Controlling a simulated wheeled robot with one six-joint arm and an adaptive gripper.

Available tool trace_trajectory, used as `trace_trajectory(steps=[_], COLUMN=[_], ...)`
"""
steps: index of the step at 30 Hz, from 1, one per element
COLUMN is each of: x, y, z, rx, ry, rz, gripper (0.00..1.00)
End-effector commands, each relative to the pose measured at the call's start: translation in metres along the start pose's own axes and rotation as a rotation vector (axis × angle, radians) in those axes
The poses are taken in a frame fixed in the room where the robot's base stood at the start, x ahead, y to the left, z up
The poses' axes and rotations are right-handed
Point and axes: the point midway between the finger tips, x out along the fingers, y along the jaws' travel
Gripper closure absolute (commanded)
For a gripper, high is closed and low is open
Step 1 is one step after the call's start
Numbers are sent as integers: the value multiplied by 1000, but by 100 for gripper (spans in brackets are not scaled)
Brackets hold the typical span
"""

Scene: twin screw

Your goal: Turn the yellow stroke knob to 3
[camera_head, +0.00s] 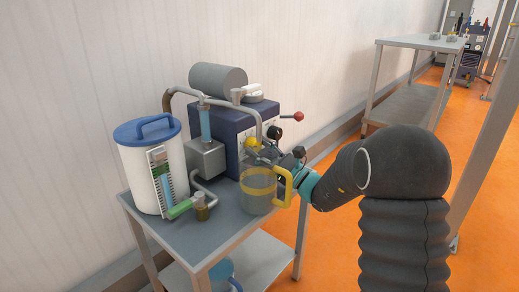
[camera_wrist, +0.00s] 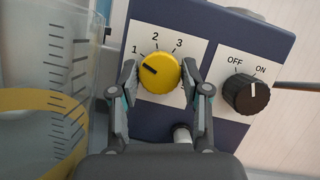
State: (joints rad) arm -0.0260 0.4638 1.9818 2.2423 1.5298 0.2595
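The yellow stroke knob (camera_wrist: 158,73) is on a white dial plate (camera_wrist: 187,45) with 1, 2 and 3 printed around it; further marks at lower right are mostly hidden by a finger. Its dark pointer line points up-left, toward 1. My gripper (camera_wrist: 159,76) has one finger on each side of the knob, with what look like small gaps, so it seems open around it. In the head view the knob (camera_head: 250,144) shows beside my gripper (camera_head: 264,150) on the dark blue pump box (camera_head: 228,124).
A black OFF/ON knob (camera_wrist: 246,95) is right of the yellow knob. A clear graduated jug (camera_head: 258,192) with a yellow handle stands just below my gripper. A white tank (camera_head: 135,165) with a blue lid stands at the left of the cart (camera_head: 222,233). A red-tipped lever (camera_head: 299,117) sticks out right.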

Motion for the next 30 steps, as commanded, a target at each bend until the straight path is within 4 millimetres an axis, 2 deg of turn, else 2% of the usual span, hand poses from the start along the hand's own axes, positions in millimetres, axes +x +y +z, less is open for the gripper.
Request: trace_trajectory(steps=[2,10,14,24,30], x=[0,0,3,24,34], y=[0,0,-2,-18,-25], z=[0,0,7,57,80], rx=[0,0,-3,-5,-2], ry=[0,0,-2,-2,-1], rz=[0,1,1,2,1], gripper=[32,32,32,32,32])
